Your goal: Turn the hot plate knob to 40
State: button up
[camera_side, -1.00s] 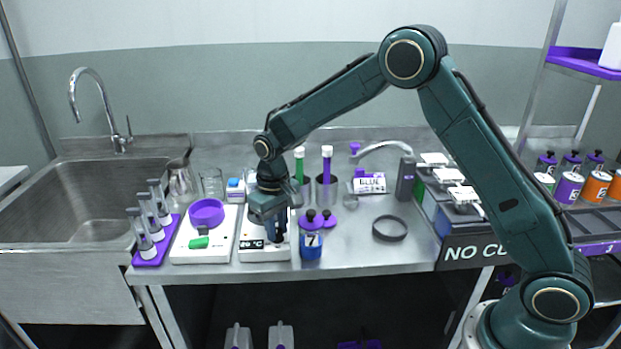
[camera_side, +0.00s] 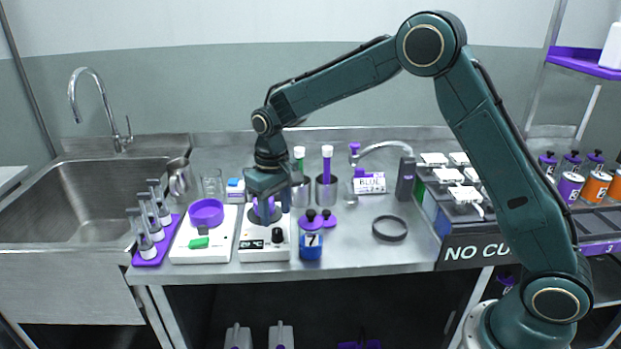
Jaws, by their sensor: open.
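A white unit with a black knob (camera_side: 277,235) on its front stands at the counter's front; I take this unit to be the hot plate (camera_side: 264,252). Dark marks show left of the knob, but the dial's numbers and the knob's setting are too small to read. A purple round piece (camera_side: 266,209) sits on top of the unit. My gripper (camera_side: 265,211) is open and points down over the purple piece, behind and above the knob. The fingers partly hide the purple piece; whether they touch it I cannot tell. The knob is clear of the gripper.
A blue jar marked 7 (camera_side: 311,247) stands close on the right. Metal cups (camera_side: 326,192) with tubes stand behind. Counter is clear around a dark ring (camera_side: 390,229).

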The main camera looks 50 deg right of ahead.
aim_at(277, 230)
notch_tip(277, 230, up, 9)
dwell(0.4)
jog(key=s+d+r+t, duration=0.1)
jog(key=s+d+r, duration=0.1)
jog(key=s+r, duration=0.45)
jog(key=s+d+r+t, duration=0.2)
jog(key=s+r, duration=0.1)
jog(key=s, duration=0.6)
jog(key=s+d+f+t, duration=0.1)
jog(key=s, duration=0.7)
jog(key=s+f+t, duration=0.1)
jog(key=s, duration=0.7)
jog(key=shift+s+d+f+t, duration=0.3)
jog(key=shift+s+d+f, duration=0.05)
jog(key=shift+s+d, duration=0.05)
